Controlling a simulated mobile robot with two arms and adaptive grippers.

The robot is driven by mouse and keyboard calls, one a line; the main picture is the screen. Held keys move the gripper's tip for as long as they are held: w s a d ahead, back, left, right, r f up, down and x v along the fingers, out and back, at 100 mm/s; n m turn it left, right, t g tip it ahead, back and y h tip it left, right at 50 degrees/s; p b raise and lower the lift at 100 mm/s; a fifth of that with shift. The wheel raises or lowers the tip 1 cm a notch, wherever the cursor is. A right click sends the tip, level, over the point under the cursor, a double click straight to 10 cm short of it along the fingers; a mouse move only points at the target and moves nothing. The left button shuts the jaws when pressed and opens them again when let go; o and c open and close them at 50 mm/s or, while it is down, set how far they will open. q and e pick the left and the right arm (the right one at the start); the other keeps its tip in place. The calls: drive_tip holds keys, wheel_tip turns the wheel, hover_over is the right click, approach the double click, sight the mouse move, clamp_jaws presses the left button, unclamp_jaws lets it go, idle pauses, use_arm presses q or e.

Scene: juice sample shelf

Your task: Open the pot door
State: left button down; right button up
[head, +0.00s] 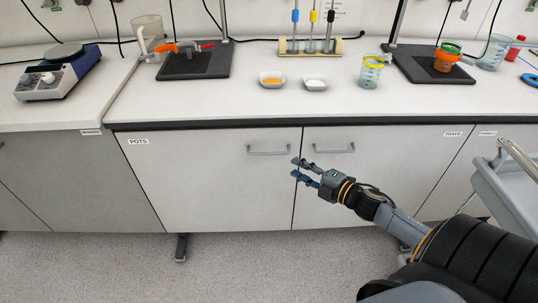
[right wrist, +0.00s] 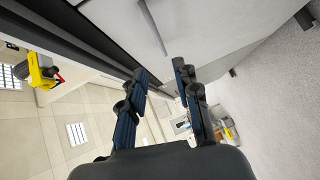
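The pot door (head: 205,185) is the white cupboard front labelled "POTS" below the bench. It is closed, flush with the door beside it. Its grey bar handle (head: 269,152) sits near its upper right corner. My right gripper (head: 296,168) is open and empty, its fingers pointing left. In the head view its fingertips overlap the seam at the door's right edge, below and right of the handle; the gap to the door cannot be told. The right wrist view shows the two fingers of the gripper (right wrist: 161,72) apart with nothing between them. My left gripper is not in view.
The neighbouring door (head: 370,185) is closed and has its own handle (head: 334,149). The bench top (head: 210,105) overhangs the doors and carries small dishes, a beaker and stands. A grey cart (head: 510,190) stands at the right. The floor (head: 100,265) before the pot door looks clear.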

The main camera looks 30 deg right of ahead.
sight(269, 153)
drive_tip(key=x, duration=1.3)
drive_tip(key=shift+f, duration=0.1)
drive_tip(key=shift+s, duration=0.1)
clamp_jaws()
